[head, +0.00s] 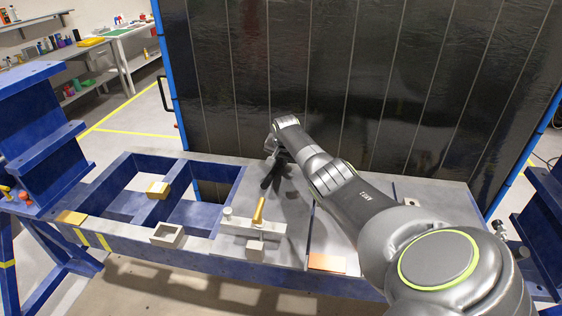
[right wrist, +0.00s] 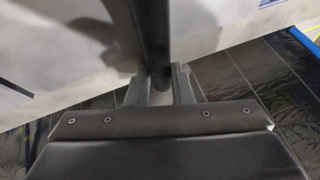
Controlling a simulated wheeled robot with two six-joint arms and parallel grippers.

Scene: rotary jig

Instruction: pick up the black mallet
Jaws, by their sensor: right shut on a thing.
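The black mallet (right wrist: 154,35) shows in the right wrist view as a dark bar running from the top edge down between the fingers. My right gripper (right wrist: 160,88) is shut on it. In the head view my right gripper (head: 274,158) is over the back part of the grey plate, just in front of the dark panel. A dark shape under it there is hard to tell apart from gripper and shadow. The mallet's far end is cut off in the wrist view. My left gripper is in neither view.
The blue jig frame (head: 128,172) with open bays lies to the left. A yellow-handled clamp (head: 258,212) stands on the grey plate (head: 290,225) in front of the gripper. The dark panel (head: 330,75) closes off the back.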

